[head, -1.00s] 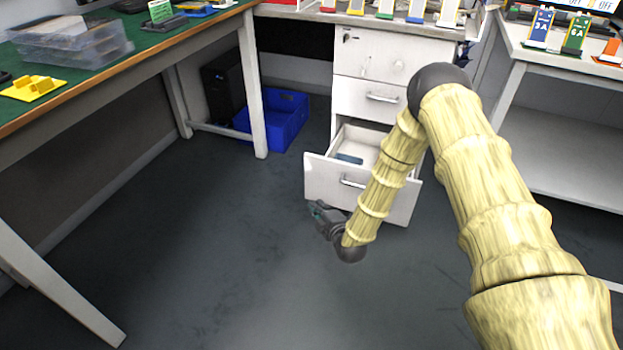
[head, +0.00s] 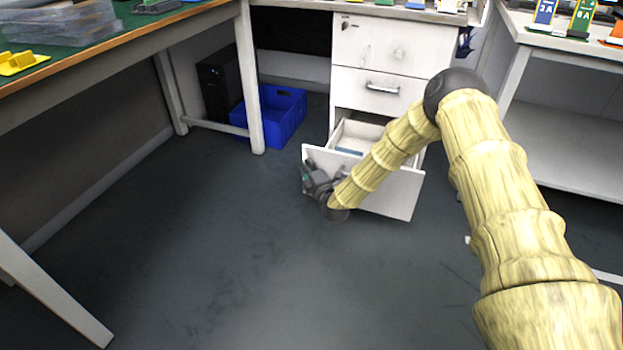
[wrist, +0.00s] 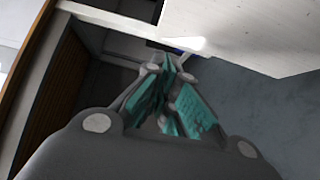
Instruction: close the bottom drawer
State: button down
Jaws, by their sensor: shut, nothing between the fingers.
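The bottom drawer (head: 390,190) of the white cabinet stands pulled out in the head view, with its interior partly showing. My gripper (head: 308,175) is in front of the left part of its front panel, near the left edge; I cannot tell whether it touches. My forearm hides the drawer's handle and part of its front. In the wrist view, my gripper's teal-padded fingers (wrist: 168,68) are shut and empty. A white panel, seemingly the drawer front (wrist: 245,30), is close by at the upper right.
The cabinet's upper drawers (head: 380,88) are shut. A blue crate (head: 285,115) and a black computer case (head: 217,88) stand on the floor left of the cabinet. A green-topped table (head: 110,35) is at left, a white shelf unit (head: 575,130) at right. The floor in front is clear.

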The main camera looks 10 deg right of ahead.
aim_at(304, 150)
jog(key=w+d+b, duration=0.2)
jog(key=w, duration=0.1)
jog(key=shift+w+f, duration=0.1)
jog(key=shift+w, duration=0.35)
jog(key=shift+d, duration=0.1)
